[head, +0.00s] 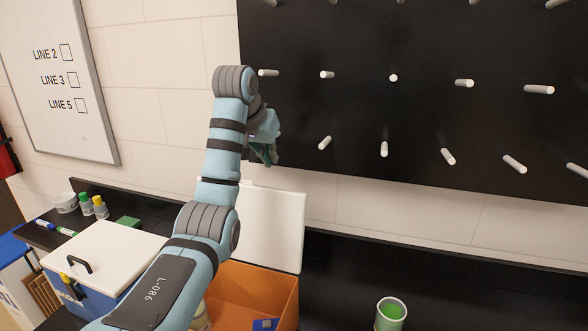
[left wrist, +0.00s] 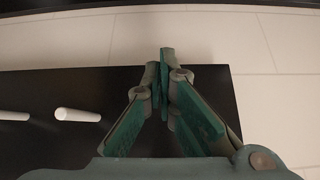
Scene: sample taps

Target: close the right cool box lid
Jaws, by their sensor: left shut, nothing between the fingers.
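The right cool box (head: 258,292) is orange and stands on the dark counter, partly hidden behind my left arm. Its white lid (head: 274,228) is open and stands upright at the back, against the wall side. A blue item lies inside the box. My left gripper (head: 266,152) is above the upright lid, in front of the lower edge of the black peg board. It is shut and empty, and its closed green-grey fingers show in the left wrist view (left wrist: 166,62). My right gripper is in neither view.
The left cool box (head: 88,285) is blue with a closed white lid and black handle. A green-filled can (head: 390,313) stands to the right. White pegs project from the black board (head: 430,120).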

